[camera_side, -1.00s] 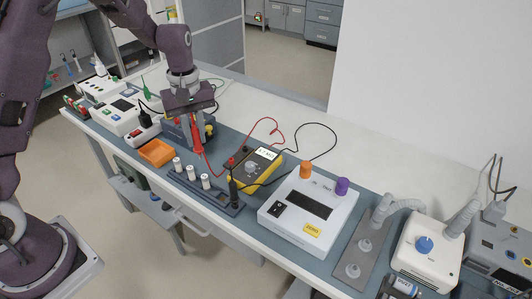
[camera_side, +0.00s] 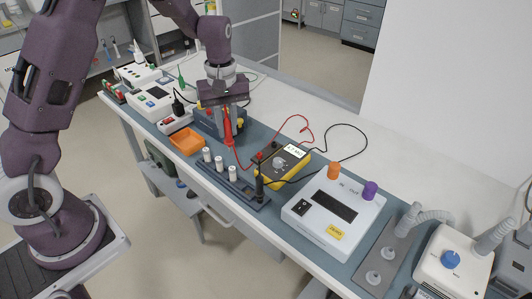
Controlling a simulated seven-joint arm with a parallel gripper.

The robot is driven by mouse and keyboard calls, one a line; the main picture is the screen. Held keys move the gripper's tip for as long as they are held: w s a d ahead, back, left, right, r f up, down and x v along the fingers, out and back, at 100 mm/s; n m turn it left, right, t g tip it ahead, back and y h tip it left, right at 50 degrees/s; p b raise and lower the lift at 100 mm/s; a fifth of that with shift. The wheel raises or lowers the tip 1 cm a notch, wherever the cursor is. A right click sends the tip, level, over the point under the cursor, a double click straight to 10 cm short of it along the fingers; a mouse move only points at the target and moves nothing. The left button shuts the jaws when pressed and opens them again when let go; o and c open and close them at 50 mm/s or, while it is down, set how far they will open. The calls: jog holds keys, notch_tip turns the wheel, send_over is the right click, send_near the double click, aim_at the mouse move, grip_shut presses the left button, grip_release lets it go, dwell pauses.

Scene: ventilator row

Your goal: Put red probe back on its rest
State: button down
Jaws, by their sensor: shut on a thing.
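My gripper (camera_side: 227,112) is shut on the red probe (camera_side: 228,128), which hangs about upright between the fingers. The probe is right of the orange tray and behind the rack of white cylinders; I cannot tell its height above the mat. A red lead (camera_side: 296,119) shows near the yellow multimeter (camera_side: 282,161), and a red strand runs down from the probe. The black probe (camera_side: 259,186) stands upright at the right end of the dark rack (camera_side: 233,187). I cannot make out an empty rest for the red probe.
The orange tray (camera_side: 187,141) is left of my gripper, and a blue-grey box stands behind it. White cylinders (camera_side: 219,163) stand in the rack. A white device (camera_side: 334,212) with orange and purple knobs is to the right. A black lead (camera_side: 345,126) loops over the bench.

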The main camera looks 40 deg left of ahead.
jog(key=w+a+f, duration=0.1)
jog(key=w+f, duration=0.1)
jog(key=w, duration=0.4)
jog(key=w+a+f, duration=0.1)
jog(key=w+f, duration=0.1)
jog(key=w, duration=0.5)
jog(key=shift+d+f, duration=0.15)
jog(key=shift+f, duration=1.4)
jog(key=shift+d+f, duration=0.1)
jog(key=shift+f, duration=1.45)
jog(key=shift+f, duration=0.85)
jog(key=c, duration=1.3)
grip_release()
jog(key=shift+o, duration=0.2)
